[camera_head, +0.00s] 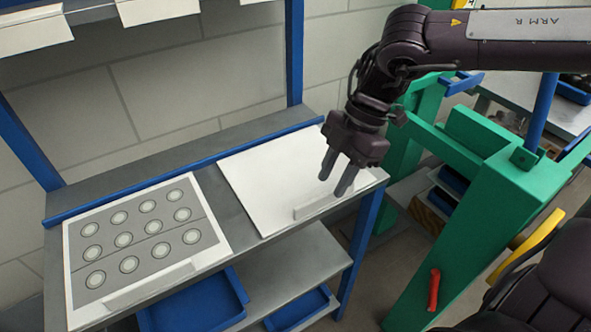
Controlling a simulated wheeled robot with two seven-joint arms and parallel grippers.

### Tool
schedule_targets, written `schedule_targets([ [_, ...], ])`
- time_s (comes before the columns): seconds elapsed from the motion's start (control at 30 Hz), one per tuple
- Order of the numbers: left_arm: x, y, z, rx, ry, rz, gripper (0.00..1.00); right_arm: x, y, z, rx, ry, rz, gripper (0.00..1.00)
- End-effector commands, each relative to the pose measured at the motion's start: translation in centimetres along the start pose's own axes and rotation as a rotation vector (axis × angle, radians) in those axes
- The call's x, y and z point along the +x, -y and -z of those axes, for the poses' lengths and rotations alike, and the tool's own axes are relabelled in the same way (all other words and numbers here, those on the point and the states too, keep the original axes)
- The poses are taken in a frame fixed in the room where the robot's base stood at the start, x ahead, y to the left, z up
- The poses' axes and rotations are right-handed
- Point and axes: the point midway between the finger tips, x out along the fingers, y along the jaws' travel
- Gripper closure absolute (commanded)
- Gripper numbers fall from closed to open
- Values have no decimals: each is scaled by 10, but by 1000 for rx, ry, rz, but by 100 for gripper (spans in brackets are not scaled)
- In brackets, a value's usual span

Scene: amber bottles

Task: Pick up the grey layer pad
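A grey pad (147,226) marked with rows of pale ringed circles lies flat on a white board (78,313) on the left part of the shelf. I take it for the grey layer pad. A seam line crosses it. My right gripper (335,184) hangs from the right, pointing down over the right part of the shelf, well to the right of the grey pad. Its two fingers are apart with nothing between them. My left gripper is not in view.
A blank white board (268,180) lies under my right gripper, with a low white strip (325,204) at its front. A blue post (295,45) and a green frame (470,210) stand nearby. Blue trays (200,308) sit on the lower shelf.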

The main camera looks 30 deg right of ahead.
Motion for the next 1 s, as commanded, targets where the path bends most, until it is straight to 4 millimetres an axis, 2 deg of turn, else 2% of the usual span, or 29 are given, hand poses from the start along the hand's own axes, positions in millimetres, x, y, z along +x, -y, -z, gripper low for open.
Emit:
schedule_targets([
  [0.1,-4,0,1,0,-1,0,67,18,2,0,2,0,4,66],
  [0.2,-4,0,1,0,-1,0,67,28,2,0,1,-1,2,66],
  [0.47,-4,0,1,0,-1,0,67,30,1,0,1,-1,0,66],
  [0.7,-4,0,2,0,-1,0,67,30,1,0,1,0,-1,98],
  [0.73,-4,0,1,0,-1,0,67,30,1,0,1,0,-1,100],
  [1.0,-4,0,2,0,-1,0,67,30,1,0,0,0,-2,100],
])
